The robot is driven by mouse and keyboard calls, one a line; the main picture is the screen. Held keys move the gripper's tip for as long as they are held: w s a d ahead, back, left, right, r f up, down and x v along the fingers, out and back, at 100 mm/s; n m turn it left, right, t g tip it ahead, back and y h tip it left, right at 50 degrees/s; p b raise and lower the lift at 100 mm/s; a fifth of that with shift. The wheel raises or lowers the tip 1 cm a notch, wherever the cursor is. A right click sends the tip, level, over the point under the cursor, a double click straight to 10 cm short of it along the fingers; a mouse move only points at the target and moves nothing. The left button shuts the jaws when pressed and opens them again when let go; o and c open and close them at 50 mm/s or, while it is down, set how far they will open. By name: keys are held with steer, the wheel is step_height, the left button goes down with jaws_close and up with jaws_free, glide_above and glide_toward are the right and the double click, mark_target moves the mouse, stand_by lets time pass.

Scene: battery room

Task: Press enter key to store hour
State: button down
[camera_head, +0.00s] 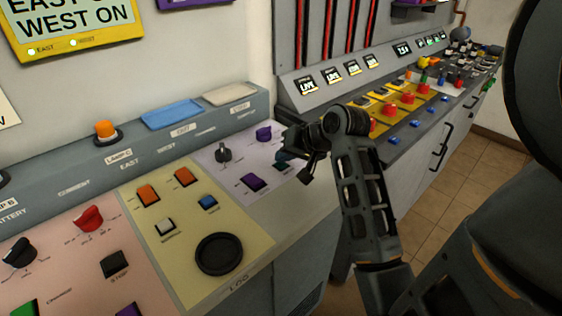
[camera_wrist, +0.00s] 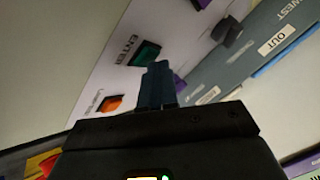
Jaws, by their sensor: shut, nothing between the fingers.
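The enter key is a green square button (camera_wrist: 145,53) on the pale lilac panel in the wrist view, with the word ENTER beside it. My gripper (camera_wrist: 158,66) is shut and empty, its dark blue fingertips next to the green key and overlapping its lower edge in the picture. I cannot tell whether they touch it. In the head view my gripper (camera_head: 284,157) is over the right side of the lilac panel (camera_head: 227,172), and the green key there is hidden or too small to make out.
An orange button (camera_wrist: 110,103) is close to the green key in the wrist view. The lilac panel also holds a black knob (camera_head: 223,152) and a purple button (camera_head: 253,182). A yellow panel (camera_head: 190,240) lies to the left. A second console (camera_head: 390,110) stands behind my arm.

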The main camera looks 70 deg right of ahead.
mark_target(284, 165)
steer(key=shift+r+p, duration=0.65)
steer(key=shift+r, duration=0.05)
step_height(284, 165, up, 5)
steer(key=p, duration=0.4)
steer(key=shift+p, duration=0.4)
stand_by(0.5)
